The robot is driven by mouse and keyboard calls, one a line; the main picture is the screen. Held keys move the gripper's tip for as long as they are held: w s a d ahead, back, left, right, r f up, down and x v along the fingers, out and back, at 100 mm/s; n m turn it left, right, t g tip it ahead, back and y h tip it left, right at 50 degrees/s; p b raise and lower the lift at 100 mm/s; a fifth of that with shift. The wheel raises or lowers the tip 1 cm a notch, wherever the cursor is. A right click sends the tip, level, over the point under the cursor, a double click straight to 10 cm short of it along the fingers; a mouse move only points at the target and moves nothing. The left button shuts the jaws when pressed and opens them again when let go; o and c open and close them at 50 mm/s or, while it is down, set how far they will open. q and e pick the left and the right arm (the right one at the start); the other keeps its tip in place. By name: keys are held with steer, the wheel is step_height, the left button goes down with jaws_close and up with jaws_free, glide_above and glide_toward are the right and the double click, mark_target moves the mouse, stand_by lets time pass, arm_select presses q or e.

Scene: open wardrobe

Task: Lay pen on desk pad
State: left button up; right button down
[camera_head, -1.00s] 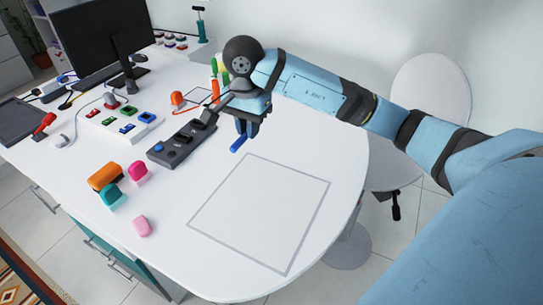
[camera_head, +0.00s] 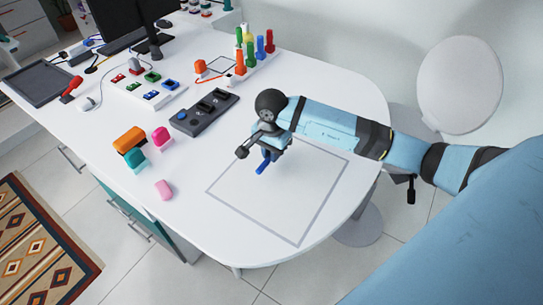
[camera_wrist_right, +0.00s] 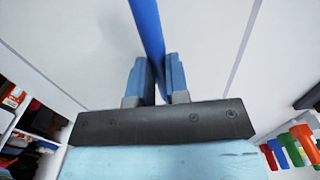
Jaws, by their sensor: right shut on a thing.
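A blue pen (camera_head: 262,168) is in my right gripper (camera_head: 269,154); its lower end sticks out below the fingers. In the right wrist view the pen (camera_wrist_right: 147,30) runs between the two blue fingers (camera_wrist_right: 156,80), which are shut on it. The desk pad (camera_head: 285,205) is a white square with a grey outline on the white desk. The gripper and pen appear over the pad's far left part; the gap beneath the pen is hard to judge. My left gripper is in neither view.
A dark grey tray (camera_head: 204,112) lies left of my right gripper. A rack of coloured pens (camera_head: 248,50) is at the back. The pad's near part is clear. A white chair (camera_head: 460,85) stands right.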

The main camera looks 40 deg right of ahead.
step_height(320, 180, down, 2)
steer(key=shift+f, duration=0.1)
steer(key=shift+f, duration=0.15)
steer(key=c, duration=1.1)
jaws_free()
steer(key=shift+r, duration=0.25)
step_height(320, 180, up, 12)
steer(key=b, duration=0.1)
